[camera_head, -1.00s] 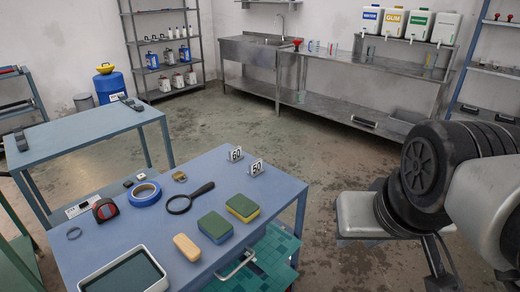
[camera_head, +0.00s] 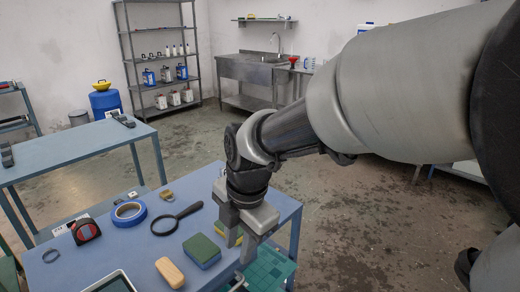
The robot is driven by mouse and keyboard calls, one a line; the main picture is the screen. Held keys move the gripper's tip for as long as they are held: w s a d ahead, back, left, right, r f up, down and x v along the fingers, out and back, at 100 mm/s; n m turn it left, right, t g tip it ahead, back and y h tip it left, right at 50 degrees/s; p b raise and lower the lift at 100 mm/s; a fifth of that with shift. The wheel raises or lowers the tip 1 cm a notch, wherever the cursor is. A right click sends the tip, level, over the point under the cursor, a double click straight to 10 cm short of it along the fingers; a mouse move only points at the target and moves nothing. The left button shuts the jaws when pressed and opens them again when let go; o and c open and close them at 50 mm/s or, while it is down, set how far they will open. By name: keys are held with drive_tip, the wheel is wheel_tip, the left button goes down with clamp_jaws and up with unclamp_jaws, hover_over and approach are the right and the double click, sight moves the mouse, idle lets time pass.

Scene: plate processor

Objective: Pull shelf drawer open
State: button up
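The blue table (camera_head: 90,255) stands in front of me. I see nothing held. The gripper hides part of that sponge and the table's edge.
On the table are another sponge (camera_head: 202,251), a tan block (camera_head: 170,272), a magnifying glass (camera_head: 177,219), blue tape (camera_head: 129,213) and a red tape measure (camera_head: 85,230).

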sight(231, 291)
drive_tip(key=a+f+b, duration=0.1)
drive_tip(key=f+b, duration=0.1)
drive_tip(key=f, duration=0.3)
drive_tip(key=w+a+f+b, duration=0.1)
drive_tip(key=f, duration=0.5)
drive_tip(key=w+f+b, duration=0.1)
drive_tip(key=f+b, duration=0.1)
drive_tip(key=f, duration=0.4)
drive_tip(key=shift+a+f+b, duration=0.15)
drive_tip(key=shift+a+b, duration=0.15)
drive_tip(key=shift+a, duration=0.1)
clamp_jaws()
